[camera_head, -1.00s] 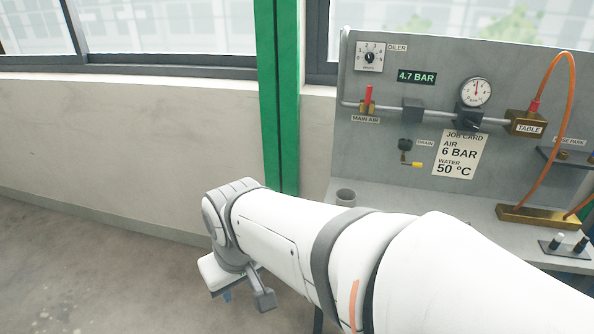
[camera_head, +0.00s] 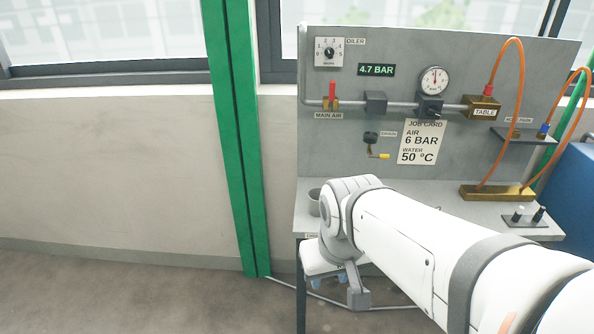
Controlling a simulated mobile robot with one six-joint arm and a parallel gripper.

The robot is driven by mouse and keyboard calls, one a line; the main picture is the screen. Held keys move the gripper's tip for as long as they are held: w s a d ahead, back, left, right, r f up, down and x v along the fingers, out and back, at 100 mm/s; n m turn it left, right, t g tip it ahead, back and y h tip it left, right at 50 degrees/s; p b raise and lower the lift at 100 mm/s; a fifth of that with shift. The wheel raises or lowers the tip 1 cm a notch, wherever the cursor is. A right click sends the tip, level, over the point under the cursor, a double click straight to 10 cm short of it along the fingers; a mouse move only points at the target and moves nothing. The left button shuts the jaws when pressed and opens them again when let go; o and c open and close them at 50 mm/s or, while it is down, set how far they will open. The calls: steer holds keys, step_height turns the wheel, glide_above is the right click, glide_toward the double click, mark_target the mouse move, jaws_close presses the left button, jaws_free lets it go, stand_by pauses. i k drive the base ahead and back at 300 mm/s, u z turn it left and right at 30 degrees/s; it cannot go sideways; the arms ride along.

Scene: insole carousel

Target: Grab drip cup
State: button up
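The drip cup, a small grey cup (camera_head: 314,202), stands on the left end of the grey bench, partly hidden behind my arm's wrist. My white arm reaches in from the lower right, and its wrist is in front of the bench's left front edge. Below the wrist, grey and blue parts of my gripper (camera_head: 340,288) show in front of and below the bench edge. The fingertips are not clear, so I cannot tell whether it is open or shut. The cup stands apart from the visible gripper parts.
The upright panel (camera_head: 340,150) behind the bench carries a gauge (camera_head: 434,80), red-handled valve (camera_head: 332,95), drain (camera_head: 371,138) with a yellow tip, and job card (camera_head: 421,142). Orange hoses (camera_head: 517,90) hang at right. A green post (camera_head: 235,130) stands left; floor there is clear.

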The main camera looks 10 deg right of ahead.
mark_target(314, 194)
steer(key=u, duration=0.05)
steer(key=i, duration=1)
steer(key=z, duration=0.05)
